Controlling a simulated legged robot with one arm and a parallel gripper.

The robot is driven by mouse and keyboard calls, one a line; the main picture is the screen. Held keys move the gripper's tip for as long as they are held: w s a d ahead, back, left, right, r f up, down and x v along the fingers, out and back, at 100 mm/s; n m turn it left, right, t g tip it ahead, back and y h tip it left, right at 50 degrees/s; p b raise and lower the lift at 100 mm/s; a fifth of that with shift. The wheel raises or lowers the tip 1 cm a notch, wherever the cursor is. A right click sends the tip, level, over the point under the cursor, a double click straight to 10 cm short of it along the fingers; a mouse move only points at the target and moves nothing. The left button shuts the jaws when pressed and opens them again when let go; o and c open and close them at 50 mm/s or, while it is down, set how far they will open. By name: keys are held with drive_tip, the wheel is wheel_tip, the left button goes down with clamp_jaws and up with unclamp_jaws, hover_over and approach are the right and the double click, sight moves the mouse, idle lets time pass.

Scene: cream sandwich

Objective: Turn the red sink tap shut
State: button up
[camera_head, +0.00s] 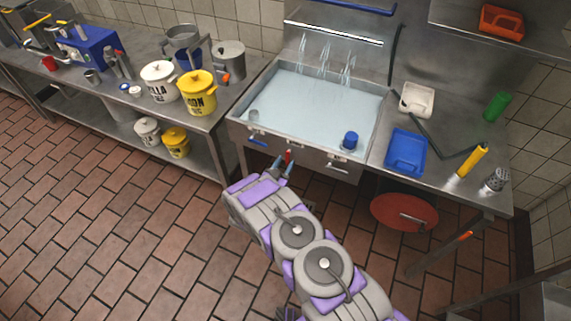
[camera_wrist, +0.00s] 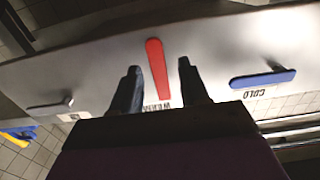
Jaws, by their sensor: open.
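The red tap handle (camera_head: 288,156) sits on the front panel of the steel sink (camera_head: 305,155). In the wrist view the red tap handle (camera_wrist: 157,68) stands near upright, slightly tilted, above a partly hidden upside-down label. My gripper (camera_head: 283,168) is open at the sink front. In the wrist view my gripper (camera_wrist: 159,68) has one dark finger on each side of the red handle, with visible gaps. Whether the fingertips reach past the handle in depth I cannot tell. Water streams (camera_head: 325,58) fall into the sink, which holds pale blue water (camera_head: 318,98).
A blue handle (camera_wrist: 262,79) labelled COLD is on the same panel to the right in the wrist view. A grey handle (camera_wrist: 50,107) is on the left. A blue tray (camera_head: 406,152) lies on the right counter. A red disc (camera_head: 404,213) is below it. Open tiled floor lies left.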

drive_tip(key=shift+w+d, duration=0.25)
drive_tip(key=shift+w, duration=0.35)
drive_tip(key=shift+c, duration=0.4)
clamp_jaws()
